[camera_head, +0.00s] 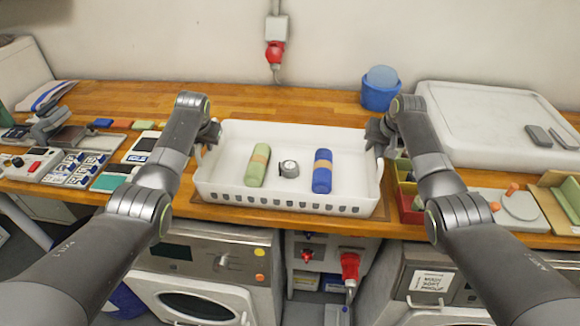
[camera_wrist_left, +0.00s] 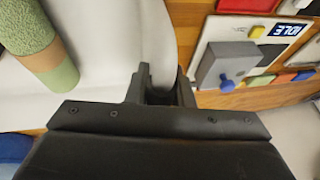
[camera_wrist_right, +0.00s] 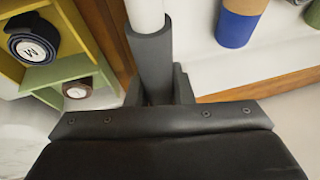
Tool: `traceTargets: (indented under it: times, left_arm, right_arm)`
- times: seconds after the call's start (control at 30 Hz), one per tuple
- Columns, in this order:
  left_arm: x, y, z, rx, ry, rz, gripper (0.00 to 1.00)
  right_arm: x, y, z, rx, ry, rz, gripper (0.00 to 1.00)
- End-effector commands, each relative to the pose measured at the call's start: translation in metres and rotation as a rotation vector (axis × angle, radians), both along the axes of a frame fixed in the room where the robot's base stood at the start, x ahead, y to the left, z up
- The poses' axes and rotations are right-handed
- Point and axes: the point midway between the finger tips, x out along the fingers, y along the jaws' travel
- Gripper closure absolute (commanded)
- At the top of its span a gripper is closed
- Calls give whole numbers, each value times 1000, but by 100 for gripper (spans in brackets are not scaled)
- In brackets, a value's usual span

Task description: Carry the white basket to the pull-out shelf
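The white basket (camera_head: 290,199) stands level on the wooden counter, its slotted front near the counter's front edge. I cannot make out the pull-out shelf.
Left of the basket are label cards (camera_head: 82,168) and small devices. A blue pot (camera_head: 380,90) stands behind right. A large white tray (camera_head: 490,125) and a compartment box (camera_head: 408,192) are at right. Clear counter (camera_head: 290,103) lies behind the basket; machines stand below.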

Motion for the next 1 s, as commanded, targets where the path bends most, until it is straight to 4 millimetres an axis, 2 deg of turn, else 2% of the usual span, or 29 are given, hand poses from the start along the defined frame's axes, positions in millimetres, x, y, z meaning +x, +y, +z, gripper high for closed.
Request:
traceTargets:
  times: [0.03, 0.13, 0.67, 1.0]
  left_arm:
    - [0, 0, 0, 0, 0, 0, 87]
    - [0, 0, 0, 0, 0, 0, 100]
    - [1, 0, 3, 0, -3, -1, 100]
    - [1, 0, 22, 1, -3, 0, 100]
  right_arm:
    - [0, 0, 0, 0, 0, 0, 87]
    - [0, 0, 0, 0, 0, 0, 100]
    - [1, 0, 3, 1, -3, 0, 100]
    - [1, 0, 22, 1, -4, 0, 100]
